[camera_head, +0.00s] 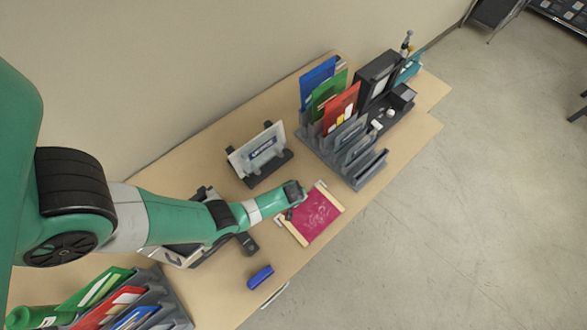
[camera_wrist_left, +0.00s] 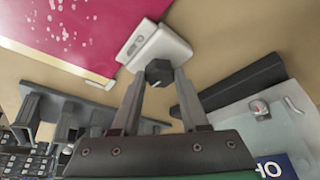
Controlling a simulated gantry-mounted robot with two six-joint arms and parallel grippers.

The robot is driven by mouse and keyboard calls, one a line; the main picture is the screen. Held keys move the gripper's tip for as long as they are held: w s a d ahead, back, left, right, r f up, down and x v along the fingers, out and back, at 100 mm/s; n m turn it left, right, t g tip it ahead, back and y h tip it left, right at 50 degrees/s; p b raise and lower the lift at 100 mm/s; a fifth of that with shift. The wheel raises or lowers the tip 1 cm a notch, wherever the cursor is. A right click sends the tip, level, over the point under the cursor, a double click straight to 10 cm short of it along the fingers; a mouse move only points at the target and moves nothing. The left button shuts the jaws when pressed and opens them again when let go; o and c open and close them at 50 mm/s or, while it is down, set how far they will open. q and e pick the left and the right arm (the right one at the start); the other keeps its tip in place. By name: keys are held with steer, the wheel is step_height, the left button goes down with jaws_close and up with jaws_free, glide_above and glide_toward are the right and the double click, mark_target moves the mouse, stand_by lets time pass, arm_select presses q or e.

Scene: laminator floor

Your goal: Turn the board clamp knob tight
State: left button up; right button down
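A magenta board (camera_head: 313,217) with pale wooden strips lies flat on the table; its corner fills the upper left of the left wrist view (camera_wrist_left: 70,25). A white clamp block (camera_wrist_left: 155,45) sits at the board's edge and carries a dark hexagonal knob (camera_wrist_left: 158,72). My left gripper (camera_wrist_left: 160,80) has one finger on each side of the knob, with the tips very near its sides. I cannot tell whether they touch it. In the head view my left gripper (camera_head: 291,196) is over the board's upper left edge and the knob is hidden. My right gripper is not in view.
A stand with a pale labelled plate (camera_head: 258,150) is just behind my left gripper. A grey rack of folders (camera_head: 345,145) stands to the right. A blue block (camera_head: 260,277) lies near the front edge. Another folder rack (camera_head: 165,305) is at lower left.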

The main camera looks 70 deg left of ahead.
arm_select(q)
jaws_close()
